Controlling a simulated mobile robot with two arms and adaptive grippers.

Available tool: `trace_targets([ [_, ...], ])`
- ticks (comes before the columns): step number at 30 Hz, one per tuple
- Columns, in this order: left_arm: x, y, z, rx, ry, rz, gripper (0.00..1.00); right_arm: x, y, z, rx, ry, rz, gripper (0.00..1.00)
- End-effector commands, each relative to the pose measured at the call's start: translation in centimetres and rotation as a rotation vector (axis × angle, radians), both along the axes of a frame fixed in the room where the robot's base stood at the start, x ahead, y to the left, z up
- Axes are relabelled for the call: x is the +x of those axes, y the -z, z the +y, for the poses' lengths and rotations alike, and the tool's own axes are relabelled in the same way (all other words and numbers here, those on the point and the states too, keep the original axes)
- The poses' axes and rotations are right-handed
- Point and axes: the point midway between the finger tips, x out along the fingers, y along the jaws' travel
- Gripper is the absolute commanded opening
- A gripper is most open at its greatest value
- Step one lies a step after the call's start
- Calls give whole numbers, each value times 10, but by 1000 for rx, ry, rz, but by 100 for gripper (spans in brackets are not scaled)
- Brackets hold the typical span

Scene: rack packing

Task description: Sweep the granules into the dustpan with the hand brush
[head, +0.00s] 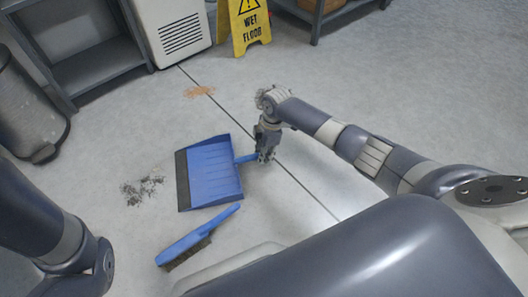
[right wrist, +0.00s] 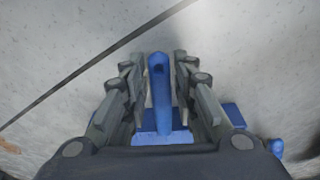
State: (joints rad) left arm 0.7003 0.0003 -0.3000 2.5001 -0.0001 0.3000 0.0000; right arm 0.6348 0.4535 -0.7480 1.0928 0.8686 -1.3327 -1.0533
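The blue dustpan (head: 212,172) lies flat on the floor in the middle of the head view, its dark lip facing left and its handle pointing right. My right gripper (head: 265,157) is down at the handle. In the right wrist view its fingers (right wrist: 160,62) stand open on both sides of the blue handle (right wrist: 159,90), with a narrow gap at each side. The blue hand brush (head: 199,237) lies below the dustpan, dark bristles down-left. Dark granules (head: 142,189) lie scattered left of the dustpan. An orange-tan patch of granules (head: 199,91) lies farther back. My left gripper is out of view.
A grey bin (head: 30,115) and a dark shelf (head: 98,62) stand at the back left. A white vented unit (head: 175,35) and a yellow wet-floor sign (head: 248,25) stand at the back. The floor (head: 420,100) at the right is clear.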

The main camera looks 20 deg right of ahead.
Motion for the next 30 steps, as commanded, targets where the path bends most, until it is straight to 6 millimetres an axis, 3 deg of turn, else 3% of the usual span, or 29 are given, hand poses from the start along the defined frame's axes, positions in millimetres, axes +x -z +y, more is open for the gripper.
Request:
trace_targets([
  [14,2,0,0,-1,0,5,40,0,-7,-2,-2,0,-1,41],
  [30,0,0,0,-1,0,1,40,-3,-105,-16,-1,-1,-1,41],
])
